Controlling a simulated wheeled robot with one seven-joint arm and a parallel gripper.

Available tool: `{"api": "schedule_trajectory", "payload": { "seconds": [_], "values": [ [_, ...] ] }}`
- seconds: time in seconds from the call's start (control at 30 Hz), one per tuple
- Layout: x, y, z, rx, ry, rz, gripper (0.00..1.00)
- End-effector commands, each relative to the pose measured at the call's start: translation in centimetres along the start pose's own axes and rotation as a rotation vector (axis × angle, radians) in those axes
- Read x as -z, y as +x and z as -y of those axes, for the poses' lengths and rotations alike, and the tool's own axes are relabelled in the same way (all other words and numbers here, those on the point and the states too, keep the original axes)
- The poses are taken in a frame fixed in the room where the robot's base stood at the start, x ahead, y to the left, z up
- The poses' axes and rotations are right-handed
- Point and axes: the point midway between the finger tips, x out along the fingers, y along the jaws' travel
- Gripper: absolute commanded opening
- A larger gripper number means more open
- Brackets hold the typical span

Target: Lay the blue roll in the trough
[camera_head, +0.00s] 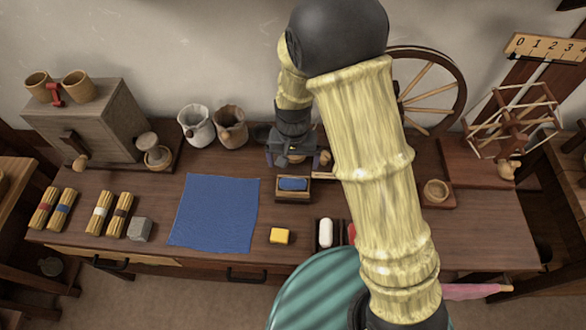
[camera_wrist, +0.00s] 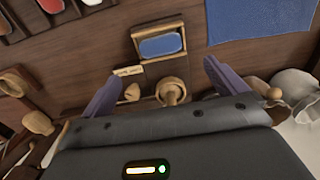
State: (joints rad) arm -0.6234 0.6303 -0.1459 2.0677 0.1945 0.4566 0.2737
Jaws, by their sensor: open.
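A blue rounded piece, which looks like the blue roll (camera_head: 293,184), lies inside a small open wooden box, which looks like the trough (camera_head: 293,198). In the wrist view the blue roll (camera_wrist: 160,45) lies lengthwise within the pale rim of the trough (camera_wrist: 158,29). My gripper (camera_head: 292,160) is just behind the trough in the head view. In the wrist view my gripper (camera_wrist: 163,68) has its two purple fingers wide apart, with nothing between the tips. The blue roll is clear of both fingers. The exact height of the gripper is hard to tell.
A blue cloth (camera_head: 214,212) lies left of the trough. A yellow block (camera_head: 279,236) and a dark tray with a white roll (camera_head: 325,232) stand in front. A small wooden bowl (camera_head: 436,191) is to the right.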

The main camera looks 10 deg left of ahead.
Motion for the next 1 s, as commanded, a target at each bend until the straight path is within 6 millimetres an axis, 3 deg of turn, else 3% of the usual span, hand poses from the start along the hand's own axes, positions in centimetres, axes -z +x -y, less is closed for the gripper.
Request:
{"api": "schedule_trajectory", "payload": {
  "seconds": [0.2, 1.0],
  "values": [
    [0.0, -1.8, 0.0, 0.000, 0.000, 0.000, 0.97],
    [0.0, -2.1, -0.5, 0.003, 0.004, -0.004, 0.97]
  ]
}}
